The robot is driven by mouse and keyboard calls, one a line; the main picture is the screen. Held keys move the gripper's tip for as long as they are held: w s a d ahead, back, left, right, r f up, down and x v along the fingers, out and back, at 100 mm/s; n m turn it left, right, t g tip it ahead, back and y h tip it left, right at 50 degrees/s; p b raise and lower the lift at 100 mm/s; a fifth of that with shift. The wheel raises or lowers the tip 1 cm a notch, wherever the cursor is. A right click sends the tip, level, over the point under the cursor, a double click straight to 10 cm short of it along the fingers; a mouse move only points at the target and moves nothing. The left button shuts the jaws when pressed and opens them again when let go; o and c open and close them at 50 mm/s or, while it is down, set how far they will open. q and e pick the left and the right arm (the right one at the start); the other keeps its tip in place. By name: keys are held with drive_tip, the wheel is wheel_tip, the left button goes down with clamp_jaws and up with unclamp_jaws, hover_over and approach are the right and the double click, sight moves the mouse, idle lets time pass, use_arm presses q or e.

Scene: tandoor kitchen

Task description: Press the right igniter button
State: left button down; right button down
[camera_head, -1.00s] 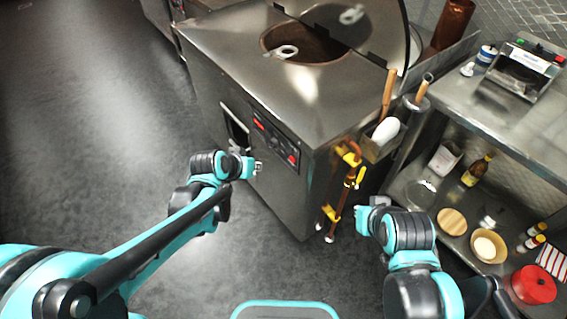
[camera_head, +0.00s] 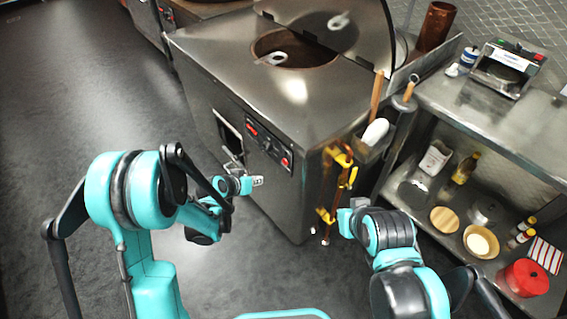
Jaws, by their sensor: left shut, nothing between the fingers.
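The dark control panel (camera_head: 268,145) is on the front of the steel tandoor (camera_head: 215,65). It has a red button at its left end (camera_head: 252,131) and another, the right igniter button (camera_head: 285,162), at its right end. My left gripper (camera_head: 258,181) is shut and empty, in front of the tandoor's front face, below and a little left of the right button. In the picture it is apart from the button. My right gripper (camera_head: 346,217) is low in front of the yellow gas pipe (camera_head: 337,180); its fingers are too small to read.
A steel shelf unit (camera_head: 490,115) stands at right with a bottle (camera_head: 464,168), bowls and a red pot (camera_head: 523,278). A holder with wooden-handled tools (camera_head: 377,98) is on the tandoor's right side. The floor (camera_head: 80,120) at left is clear.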

use_arm(q)
approach(284, 165)
drive_tip(key=shift+f+x, duration=0.2)
drive_tip(key=shift+x, duration=1.6)
idle(0.4)
drive_tip(key=shift+w+d, duration=0.15)
drive_tip(key=shift+d, duration=0.05)
drive_tip(key=shift+w+d, duration=0.25)
drive_tip(key=shift+d, duration=0.1)
idle(0.7)
idle(0.4)
drive_tip(key=shift+s+a, duration=0.5)
drive_tip(key=shift+a, duration=0.2)
